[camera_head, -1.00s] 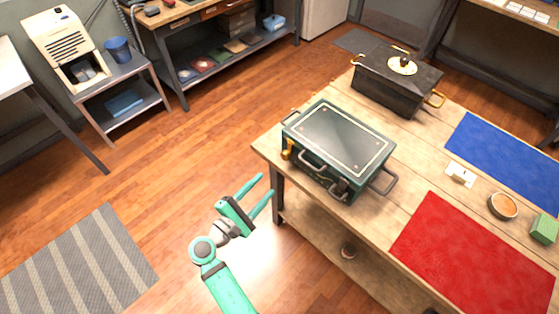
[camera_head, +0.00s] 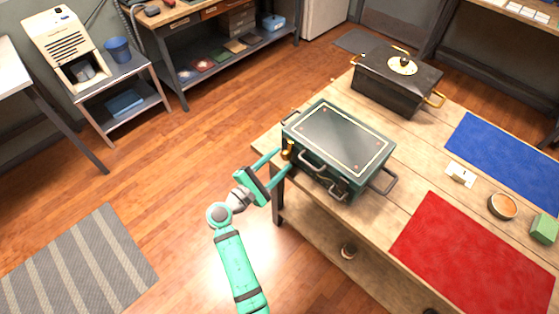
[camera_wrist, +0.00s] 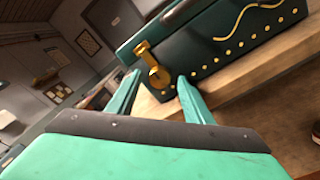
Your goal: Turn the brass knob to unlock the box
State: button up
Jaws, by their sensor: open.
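The dark green box (camera_head: 338,146) sits at the near left corner of the wooden table, its lid shut. The brass knob (camera_head: 287,150) is on the box's front left side. In the wrist view the brass knob (camera_wrist: 158,76) hangs below a brass plate on the green box (camera_wrist: 215,60). My gripper (camera_head: 281,161) is open at the box's left end, fingers pointing at the knob. In the wrist view the fingers of my gripper (camera_wrist: 158,84) lie to either side of the knob. I cannot tell whether they touch it.
A black chest (camera_head: 395,85) with brass handles stands behind the box. A red mat (camera_head: 470,260), a blue mat (camera_head: 510,160), a white switch plate (camera_head: 461,173), a round bowl (camera_head: 502,206) and a green block (camera_head: 544,229) are to the right. Open floor lies left of the table.

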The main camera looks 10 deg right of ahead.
jog(key=shift+w+d, duration=0.2)
jog(key=shift+d, duration=0.05)
jog(key=c, duration=1.1)
jog(key=shift+o, duration=0.2)
